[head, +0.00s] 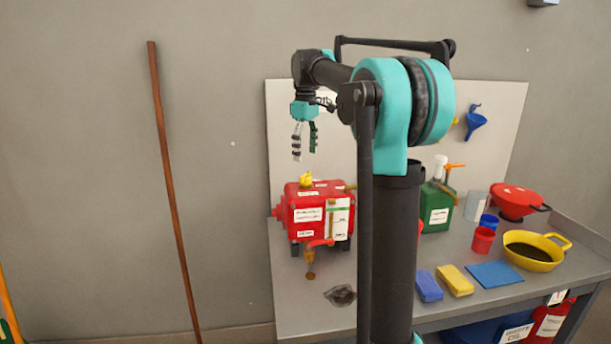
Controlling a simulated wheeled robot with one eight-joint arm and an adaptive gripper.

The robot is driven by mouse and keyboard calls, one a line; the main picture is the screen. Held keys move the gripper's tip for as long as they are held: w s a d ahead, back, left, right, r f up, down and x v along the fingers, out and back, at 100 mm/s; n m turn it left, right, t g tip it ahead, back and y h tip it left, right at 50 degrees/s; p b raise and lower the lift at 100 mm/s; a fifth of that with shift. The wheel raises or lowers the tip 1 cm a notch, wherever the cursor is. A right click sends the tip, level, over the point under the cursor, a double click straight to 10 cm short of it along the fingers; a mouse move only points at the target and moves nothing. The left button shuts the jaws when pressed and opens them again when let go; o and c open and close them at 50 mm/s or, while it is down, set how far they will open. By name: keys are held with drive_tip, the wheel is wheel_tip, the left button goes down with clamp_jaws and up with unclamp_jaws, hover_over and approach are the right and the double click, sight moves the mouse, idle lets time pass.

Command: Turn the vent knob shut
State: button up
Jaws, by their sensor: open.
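A red pump box (319,204) with white labels stands against the back panel, left of my arm's column. A small yellow knob (306,180) sits on its top and appears to be the vent knob. My gripper (305,153) points down and is above the yellow knob, apart from it in the picture. Its fingers are spread and nothing is between them. How far my gripper is from the knob in depth is hard to tell.
My column hides the middle of the bench (470,310). To its right are a green can (437,207), a red cup (482,241), a yellow pan of dark liquid (533,253), blue and yellow sponges (454,280) and a blue cloth (495,274). A brown pole (172,180) leans on the wall.

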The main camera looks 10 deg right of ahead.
sight(306, 174)
wheel_tip(306, 174, down, 8)
drive_tip(key=shift+f, duration=0.1)
drive_tip(key=shift+c, duration=0.5)
drive_tip(key=c, duration=1.1)
drive_tip(key=shift+o, duration=0.2)
drive_tip(key=shift+m, duration=0.4)
drive_tip(key=m, duration=0.9)
